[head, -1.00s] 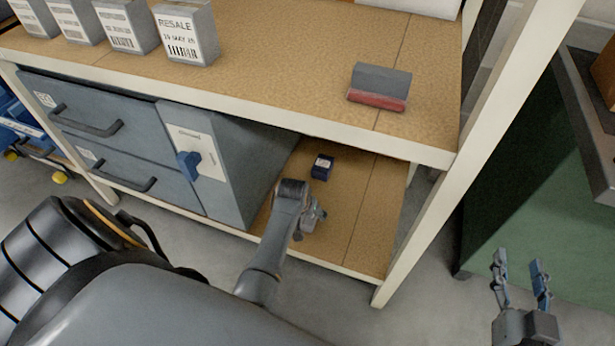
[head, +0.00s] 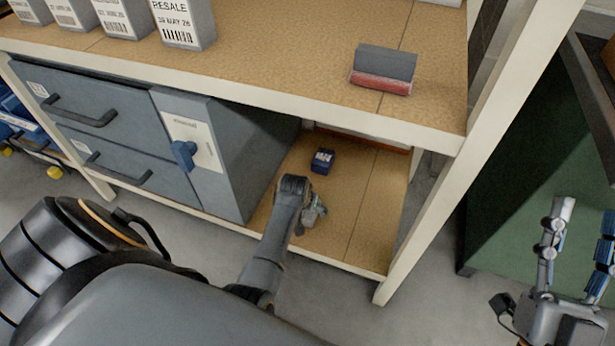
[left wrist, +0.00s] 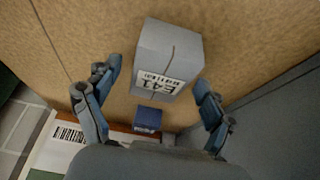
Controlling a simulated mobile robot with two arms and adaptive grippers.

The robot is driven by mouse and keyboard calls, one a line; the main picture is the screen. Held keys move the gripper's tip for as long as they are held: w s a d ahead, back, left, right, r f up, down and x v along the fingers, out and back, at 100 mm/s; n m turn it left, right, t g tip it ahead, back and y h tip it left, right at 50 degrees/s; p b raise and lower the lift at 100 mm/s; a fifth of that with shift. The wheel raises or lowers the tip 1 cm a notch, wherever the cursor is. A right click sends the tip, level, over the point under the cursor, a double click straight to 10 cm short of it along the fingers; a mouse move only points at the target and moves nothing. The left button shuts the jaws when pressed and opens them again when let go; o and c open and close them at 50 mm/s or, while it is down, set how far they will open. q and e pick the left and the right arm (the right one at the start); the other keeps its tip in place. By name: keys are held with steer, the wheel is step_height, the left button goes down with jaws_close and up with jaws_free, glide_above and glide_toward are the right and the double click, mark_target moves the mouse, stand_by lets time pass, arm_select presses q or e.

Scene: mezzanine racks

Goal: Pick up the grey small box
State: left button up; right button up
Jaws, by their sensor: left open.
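The grey small box (left wrist: 168,58) with a white "E41" label shows in the left wrist view on the brown shelf board. My left gripper (left wrist: 158,80) is open, with one finger on each side of the box's near end. I see a gap at the left finger; contact at the right one is hard to tell. In the head view my left gripper (head: 312,212) is low over the lower shelf, and my arm hides the grey box there. My right gripper (head: 580,240) is open and empty at the right, away from the shelf.
A dark blue small box (head: 322,161) stands on the lower shelf (head: 365,215), close by; it also shows in the left wrist view (left wrist: 147,118). A grey drawer cabinet (head: 130,140) bounds the left side. The upper shelf edge (head: 300,110) and a white post (head: 440,205) frame the space.

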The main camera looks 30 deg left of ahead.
arm_select(q)
steer(key=shift+w+f, duration=0.2)
steer(key=shift+f, duration=0.25)
arm_select(e)
steer(key=shift+s+d+r+t+y, duration=0.1)
steer(key=shift+s+r+t+y, duration=0.4)
steer(key=shift+s+r+t, duration=0.5)
steer(key=shift+s+r, duration=0.1)
arm_select(q)
steer(key=c, duration=1.3)
